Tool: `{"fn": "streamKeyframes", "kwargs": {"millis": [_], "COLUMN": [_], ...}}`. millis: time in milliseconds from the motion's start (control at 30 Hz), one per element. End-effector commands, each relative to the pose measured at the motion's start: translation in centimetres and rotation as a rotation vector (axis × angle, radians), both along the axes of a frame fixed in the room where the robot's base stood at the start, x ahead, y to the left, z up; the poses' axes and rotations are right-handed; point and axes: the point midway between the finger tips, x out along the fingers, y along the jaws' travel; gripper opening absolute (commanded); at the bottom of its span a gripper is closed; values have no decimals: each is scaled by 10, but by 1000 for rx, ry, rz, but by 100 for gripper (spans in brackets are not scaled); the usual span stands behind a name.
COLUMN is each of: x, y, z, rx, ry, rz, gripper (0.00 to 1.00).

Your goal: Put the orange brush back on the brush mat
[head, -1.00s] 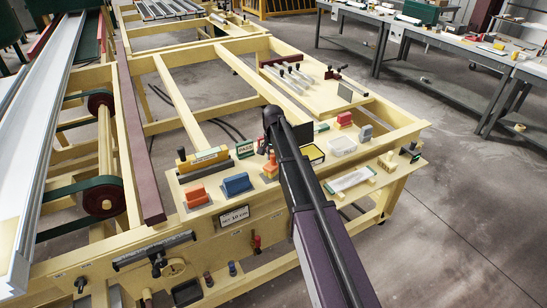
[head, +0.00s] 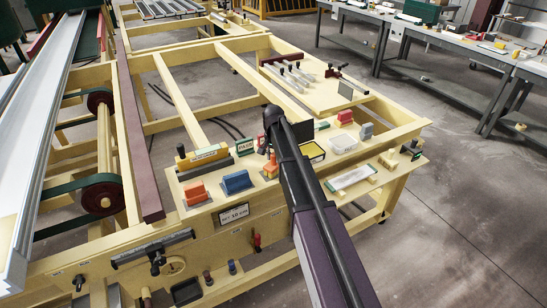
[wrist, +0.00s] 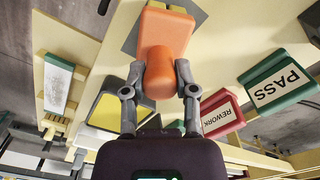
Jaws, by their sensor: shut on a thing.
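In the wrist view my gripper (wrist: 159,80) is shut on the orange brush (wrist: 166,33), with one finger on each side of its rounded handle. The broad end of the brush points to the top of the picture. A flat grey mat (wrist: 196,14) shows behind the brush and sticks out on both sides of it. I cannot tell whether the brush touches the mat or hangs just above it.
A PASS stamp block (wrist: 279,83) and a REWORK block (wrist: 220,117) stand close to the right of the gripper. A yellow pad (wrist: 108,108) is to the left. In the head view an orange-red block (head: 194,192) and a blue block (head: 237,182) sit along the shelf.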

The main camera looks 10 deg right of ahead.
Motion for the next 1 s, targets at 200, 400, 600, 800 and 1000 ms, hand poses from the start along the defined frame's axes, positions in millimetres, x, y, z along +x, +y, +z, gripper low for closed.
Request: {"fn": "streamKeyframes", "kwargs": {"millis": [200,400,600,800,1000], "x": [0,0,0,0,0], "y": [0,0,0,0,0], "z": [-4,-4,-4,-4,-4], "rx": [0,0,0,0,0], "ry": [0,0,0,0,0], "rz": [0,0,0,0,0], "gripper": [0,77,77,100,100]}}
